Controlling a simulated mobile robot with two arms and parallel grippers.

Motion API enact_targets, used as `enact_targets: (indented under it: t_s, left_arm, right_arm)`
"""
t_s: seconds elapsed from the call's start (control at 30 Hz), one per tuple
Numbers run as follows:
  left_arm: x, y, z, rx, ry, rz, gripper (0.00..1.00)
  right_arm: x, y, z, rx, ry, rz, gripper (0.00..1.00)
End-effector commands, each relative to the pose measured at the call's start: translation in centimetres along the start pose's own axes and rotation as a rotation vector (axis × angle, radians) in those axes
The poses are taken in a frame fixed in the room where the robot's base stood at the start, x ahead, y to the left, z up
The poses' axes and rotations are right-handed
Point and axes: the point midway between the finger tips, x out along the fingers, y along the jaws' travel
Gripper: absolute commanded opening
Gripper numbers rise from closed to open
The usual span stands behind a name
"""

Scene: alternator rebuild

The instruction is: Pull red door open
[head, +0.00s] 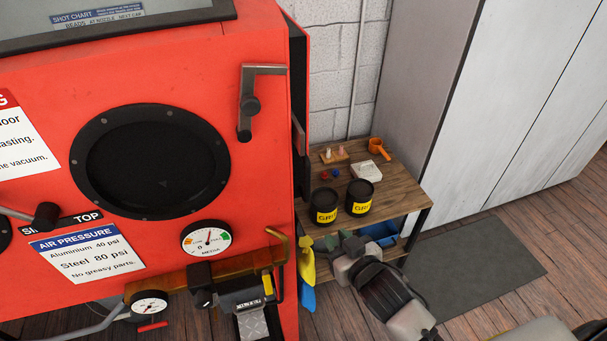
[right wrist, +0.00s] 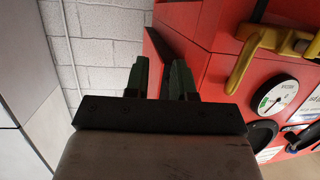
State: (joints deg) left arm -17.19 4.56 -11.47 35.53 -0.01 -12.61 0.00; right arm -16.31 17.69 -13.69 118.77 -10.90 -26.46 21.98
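The red cabinet (head: 265,170) fills the left of the head view. A narrow red panel, apparently the door (head: 301,60), shows at its right side beside a dark gap; it looks ajar. A grey lever handle (head: 249,103) is on the cabinet's front. My right gripper (head: 328,243) is right of the cabinet's lower right edge, in front of the small table. In the right wrist view my right gripper (right wrist: 160,68) is open. A red panel edge (right wrist: 152,42) shows beyond and between its fingers; I cannot tell if they touch. My left gripper is not in view.
A small wooden table (head: 405,190) with two black grit cans (head: 325,205) stands right of the cabinet. A brass-coloured bar (head: 277,234) and a yellow hanging item (head: 307,262) are close to my right gripper. A grey mat (head: 475,265) lies on open floor at right.

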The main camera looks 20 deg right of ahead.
Motion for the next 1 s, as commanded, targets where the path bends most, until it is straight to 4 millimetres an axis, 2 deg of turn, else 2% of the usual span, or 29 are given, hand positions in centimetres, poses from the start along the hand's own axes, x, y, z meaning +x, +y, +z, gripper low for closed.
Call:
enact_targets:
  t_s: [0.03, 0.1, 0.2, 0.3, 0.43, 0.57, 0.8, 1.0]
  left_arm:
    - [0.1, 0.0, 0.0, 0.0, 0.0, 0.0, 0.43]
    - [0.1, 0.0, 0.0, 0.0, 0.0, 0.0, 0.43]
    - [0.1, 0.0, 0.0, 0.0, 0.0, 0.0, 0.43]
    - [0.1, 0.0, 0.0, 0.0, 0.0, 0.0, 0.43]
    - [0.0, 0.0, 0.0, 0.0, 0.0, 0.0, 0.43]
    - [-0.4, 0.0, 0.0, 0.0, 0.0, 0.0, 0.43]
    - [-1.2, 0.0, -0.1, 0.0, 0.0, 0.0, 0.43]
    - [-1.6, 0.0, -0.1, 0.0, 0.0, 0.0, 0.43]
  right_arm:
    - [-1.1, -0.4, -3.3, 0.003, 0.068, -0.012, 0.24]
    - [-2.8, -0.9, -7.0, 0.013, 0.145, -0.027, 0.24]
    - [-4.8, -1.4, -10.7, 0.024, 0.224, -0.043, 0.24]
    - [-6.0, -1.7, -12.6, 0.032, 0.268, -0.053, 0.24]
    - [-6.1, -1.9, -13.6, 0.035, 0.287, -0.057, 0.24]
    - [-4.7, -1.9, -14.1, 0.035, 0.287, -0.057, 0.24]
    - [-0.3, -2.1, -15.4, 0.034, 0.286, -0.056, 0.24]
    - [2.6, -2.3, -16.1, 0.033, 0.284, -0.056, 0.24]
